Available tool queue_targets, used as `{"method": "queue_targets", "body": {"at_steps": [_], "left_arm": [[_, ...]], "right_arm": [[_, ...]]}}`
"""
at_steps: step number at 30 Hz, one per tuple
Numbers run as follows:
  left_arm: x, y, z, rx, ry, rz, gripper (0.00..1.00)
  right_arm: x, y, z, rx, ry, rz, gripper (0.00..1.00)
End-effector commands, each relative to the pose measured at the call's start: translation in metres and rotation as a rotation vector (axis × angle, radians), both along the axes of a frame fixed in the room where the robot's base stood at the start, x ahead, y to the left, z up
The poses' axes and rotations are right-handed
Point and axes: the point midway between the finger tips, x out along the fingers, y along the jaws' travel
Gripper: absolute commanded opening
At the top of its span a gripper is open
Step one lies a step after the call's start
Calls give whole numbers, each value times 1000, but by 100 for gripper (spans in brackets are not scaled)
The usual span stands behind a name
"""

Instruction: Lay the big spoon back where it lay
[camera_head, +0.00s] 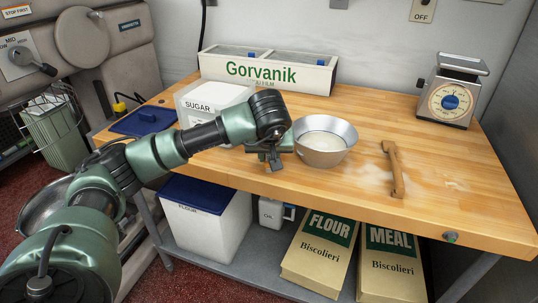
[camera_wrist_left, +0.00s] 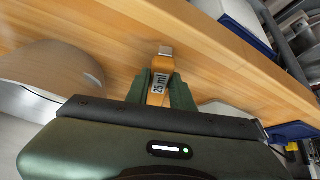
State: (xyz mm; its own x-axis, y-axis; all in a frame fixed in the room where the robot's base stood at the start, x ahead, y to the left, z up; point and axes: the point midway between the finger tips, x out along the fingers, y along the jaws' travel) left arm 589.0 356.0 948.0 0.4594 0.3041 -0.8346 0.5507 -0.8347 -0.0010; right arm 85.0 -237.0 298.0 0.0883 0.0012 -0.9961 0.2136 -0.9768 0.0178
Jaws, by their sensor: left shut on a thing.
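My left gripper (camera_head: 272,154) is above the wooden table (camera_head: 340,190), just left of the metal bowl (camera_head: 324,140). The spoon's bowl is hidden or too small to make out. I cannot tell whether the spoon touches the table. My right gripper is in neither view.
A sugar container (camera_head: 213,100) stands behind my left arm, with a blue lid (camera_head: 143,121) beside it. A kitchen scale (camera_head: 452,92) is at the back right. The table's front middle is clear.

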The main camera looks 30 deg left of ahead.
Motion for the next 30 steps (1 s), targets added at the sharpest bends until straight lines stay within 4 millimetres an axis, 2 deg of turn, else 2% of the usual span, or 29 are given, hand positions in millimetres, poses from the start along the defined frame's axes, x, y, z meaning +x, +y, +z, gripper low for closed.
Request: {"method": "queue_targets", "body": {"at_steps": [13,14,16,26,30], "left_arm": [[0,0,-10,0,-1,1,0],[0,0,-9,0,-1,1,28],[0,0,-9,0,-1,1,48],[0,0,-8,0,0,0,48],[0,0,3,0,0,0,48]], "right_arm": [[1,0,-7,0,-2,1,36],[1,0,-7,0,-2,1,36],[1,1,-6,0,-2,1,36],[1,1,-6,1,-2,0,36],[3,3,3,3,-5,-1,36]]}}
